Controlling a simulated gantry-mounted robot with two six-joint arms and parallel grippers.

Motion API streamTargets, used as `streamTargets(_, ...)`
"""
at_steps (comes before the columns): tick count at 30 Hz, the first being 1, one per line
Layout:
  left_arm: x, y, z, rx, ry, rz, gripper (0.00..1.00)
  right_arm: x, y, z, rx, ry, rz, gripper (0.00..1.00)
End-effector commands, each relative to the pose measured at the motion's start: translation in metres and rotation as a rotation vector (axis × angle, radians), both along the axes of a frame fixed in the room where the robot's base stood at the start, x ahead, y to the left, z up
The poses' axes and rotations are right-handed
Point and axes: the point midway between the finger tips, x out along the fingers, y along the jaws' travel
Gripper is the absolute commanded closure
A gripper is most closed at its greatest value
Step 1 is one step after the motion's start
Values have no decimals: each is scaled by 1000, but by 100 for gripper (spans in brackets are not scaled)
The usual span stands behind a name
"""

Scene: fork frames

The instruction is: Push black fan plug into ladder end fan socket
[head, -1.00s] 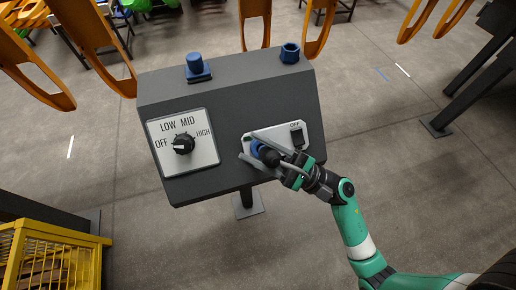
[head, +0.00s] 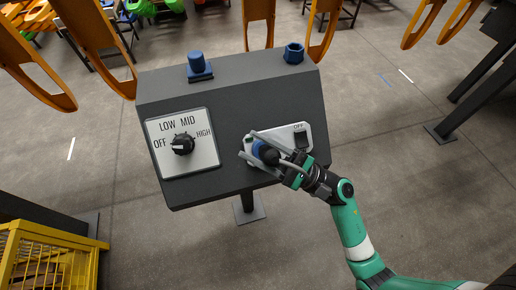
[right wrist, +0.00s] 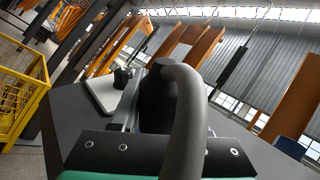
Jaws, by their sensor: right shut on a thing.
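The black plug (head: 270,157) is between the fingers of my right gripper (head: 250,145), which is shut on it. In the right wrist view the black plug (right wrist: 157,100) has a thick grey cable (right wrist: 187,110) curving down in front of the camera. My left gripper is not in view.
The console (head: 228,105) carries a knob plate (head: 205,155) marked OFF, LOW, MID, HIGH. On its top stand a blue-capped fitting (head: 197,64) and an open blue socket (head: 293,53). A yellow cage (head: 50,255) is at lower left. Orange hoops hang behind.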

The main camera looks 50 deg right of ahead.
Motion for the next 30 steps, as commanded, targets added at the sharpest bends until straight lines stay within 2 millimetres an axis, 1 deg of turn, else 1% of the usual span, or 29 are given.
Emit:
streamTargets(14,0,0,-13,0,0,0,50,7,-5,-9,1,0,-1,100)
streamTargets(15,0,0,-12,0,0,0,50,7,-5,-8,1,0,0,51)
streamTargets(20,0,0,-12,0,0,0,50,7,-4,-8,1,0,0,22)
streamTargets(21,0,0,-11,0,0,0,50,7,-4,-8,1,0,0,19)
streamTargets(30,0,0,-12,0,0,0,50,7,-4,-9,1,0,0,19)
